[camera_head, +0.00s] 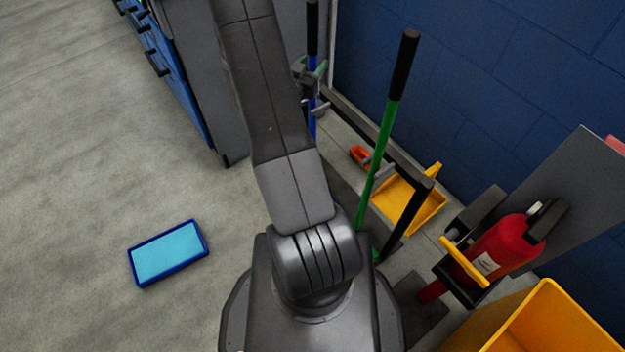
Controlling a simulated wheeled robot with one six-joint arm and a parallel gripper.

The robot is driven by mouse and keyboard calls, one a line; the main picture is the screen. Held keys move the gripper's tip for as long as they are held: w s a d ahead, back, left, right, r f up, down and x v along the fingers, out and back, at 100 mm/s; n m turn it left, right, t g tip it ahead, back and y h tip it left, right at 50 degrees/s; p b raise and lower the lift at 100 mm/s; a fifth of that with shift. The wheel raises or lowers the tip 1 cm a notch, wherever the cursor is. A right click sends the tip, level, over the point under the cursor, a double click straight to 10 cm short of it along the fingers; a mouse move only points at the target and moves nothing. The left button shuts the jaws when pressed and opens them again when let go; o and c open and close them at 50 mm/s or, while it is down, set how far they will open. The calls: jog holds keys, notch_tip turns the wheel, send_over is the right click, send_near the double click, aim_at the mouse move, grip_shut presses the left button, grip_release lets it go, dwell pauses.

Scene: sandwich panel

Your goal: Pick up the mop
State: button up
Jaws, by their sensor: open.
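Two long handles stand upright by a dark rack, and I cannot tell which one is the mop. One has a green pole (378,160) with a black grip at its top, leaning slightly right. The other has a blue pole (312,122) with a black grip and stands further back, partly hidden by my arm. The lower ends of both are hidden or unclear. My arm rises through the middle and leaves the top edge of the picture, so my gripper is out of view.
A yellow dustpan (405,205), a red fire extinguisher (497,250) and a yellow bin (545,325) are at right. A blue tray (168,253) lies on the open floor at left. Blue cabinets (185,90) stand upper left.

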jog(key=shift+w+d, duration=0.1)
jog(key=shift+w, duration=0.05)
grip_shut()
jog(key=shift+r, duration=0.1)
